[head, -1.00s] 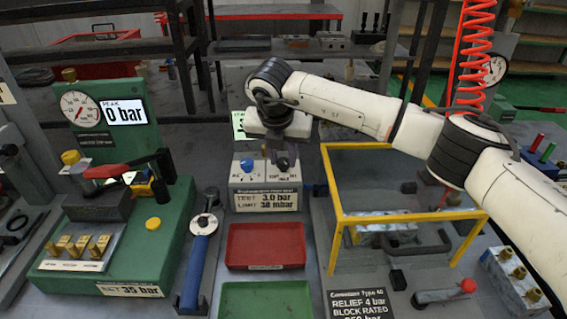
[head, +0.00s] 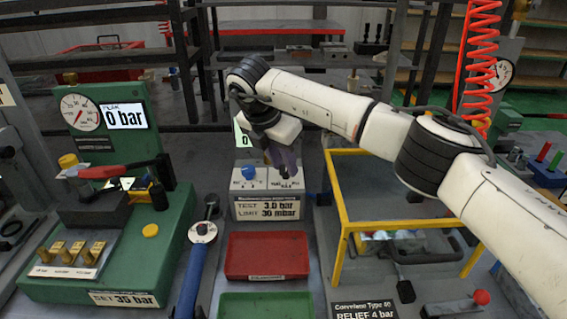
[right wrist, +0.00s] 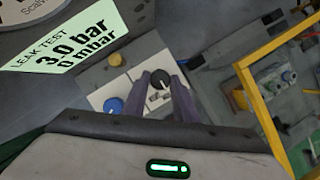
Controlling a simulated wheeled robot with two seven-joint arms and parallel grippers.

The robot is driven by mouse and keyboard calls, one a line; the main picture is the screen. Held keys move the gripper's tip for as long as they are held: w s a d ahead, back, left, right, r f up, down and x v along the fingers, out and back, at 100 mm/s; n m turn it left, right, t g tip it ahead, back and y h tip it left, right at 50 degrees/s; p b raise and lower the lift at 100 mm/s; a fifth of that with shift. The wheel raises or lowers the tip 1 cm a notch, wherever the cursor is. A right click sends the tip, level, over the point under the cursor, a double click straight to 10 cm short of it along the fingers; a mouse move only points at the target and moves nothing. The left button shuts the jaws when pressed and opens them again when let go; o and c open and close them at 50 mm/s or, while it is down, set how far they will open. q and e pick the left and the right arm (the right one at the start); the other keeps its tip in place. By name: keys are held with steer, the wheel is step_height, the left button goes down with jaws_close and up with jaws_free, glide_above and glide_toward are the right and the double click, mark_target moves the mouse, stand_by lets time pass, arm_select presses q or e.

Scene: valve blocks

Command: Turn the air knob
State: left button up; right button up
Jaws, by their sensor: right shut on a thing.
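The white test box (head: 247,208) stands at the middle of the bench, with a sign reading TEST 3.0 bar, LIMIT 30 mbar. Its blue knob (head: 249,173) is on the left of the top and also shows in the right wrist view (right wrist: 113,105). A black knob (right wrist: 158,76) with a pale mark is on the same box. My right gripper (head: 285,172) reaches down over the box's right half. In the right wrist view its fingers (right wrist: 161,82) are shut on the black knob, hiding part of it. The knob labels are too small to read. My left gripper is out of view.
A red tray (head: 232,258) and a green tray (head: 225,302) lie in front of the box. A yellow frame (head: 341,218) stands close on the right. A green rig (head: 178,215) with a gauge and a blue-handled tool (head: 191,272) are on the left.

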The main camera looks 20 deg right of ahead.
steer(key=shift+r, duration=0.1)
steer(key=o, duration=1.1)
steer(key=shift+c, duration=0.2)
steer(key=v, duration=1)
steer(key=shift+b, duration=0.45)
steer(key=shift+r, duration=0.1)
